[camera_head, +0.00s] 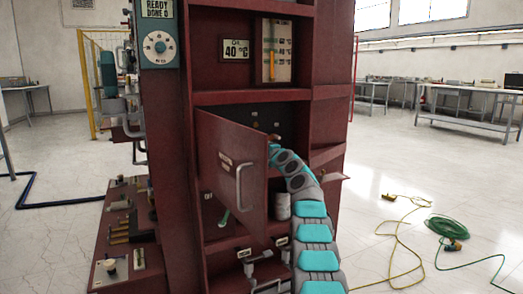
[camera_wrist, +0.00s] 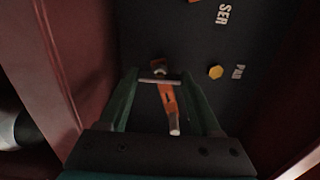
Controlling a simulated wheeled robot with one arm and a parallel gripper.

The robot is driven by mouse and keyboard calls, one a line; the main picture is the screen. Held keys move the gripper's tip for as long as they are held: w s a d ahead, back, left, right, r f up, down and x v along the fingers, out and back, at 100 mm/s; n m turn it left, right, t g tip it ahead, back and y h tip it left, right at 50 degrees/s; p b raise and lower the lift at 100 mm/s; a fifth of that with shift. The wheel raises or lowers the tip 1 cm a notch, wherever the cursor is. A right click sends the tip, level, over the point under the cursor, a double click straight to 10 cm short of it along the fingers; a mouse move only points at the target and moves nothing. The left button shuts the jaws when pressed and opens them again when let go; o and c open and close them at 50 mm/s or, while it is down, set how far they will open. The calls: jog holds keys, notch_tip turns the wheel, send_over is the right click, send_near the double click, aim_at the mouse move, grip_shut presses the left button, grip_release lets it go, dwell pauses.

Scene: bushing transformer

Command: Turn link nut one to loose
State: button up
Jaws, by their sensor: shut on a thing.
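In the wrist view, the two green fingers of my gripper (camera_wrist: 160,76) reach to the dark panel (camera_wrist: 265,110) inside the cabinet. They are closed around a small nut (camera_wrist: 159,70) at their tips, mostly hidden by a pale bar across it. An orange link (camera_wrist: 168,98) with a pale end shows between the fingers. A yellow nut (camera_wrist: 215,72) sits free to the right, near lettering that reads PAR; SER is lettered above. In the head view, my arm bends into the compartment behind the open door (camera_head: 232,172), and the fingertips are hard to make out.
The red door with its grey handle (camera_head: 240,186) stands open left of my arm. Red cabinet walls close in on both sides in the wrist view. A white cylinder (camera_head: 283,207) stands below. A yellow cable (camera_head: 400,232) and green hose (camera_head: 447,227) lie on the floor.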

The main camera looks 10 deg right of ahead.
jog(key=shift+f, duration=0.1)
jog(key=o, duration=1.4)
jog(key=shift+s+b, duration=0.15)
jog(key=shift+b, duration=0.2)
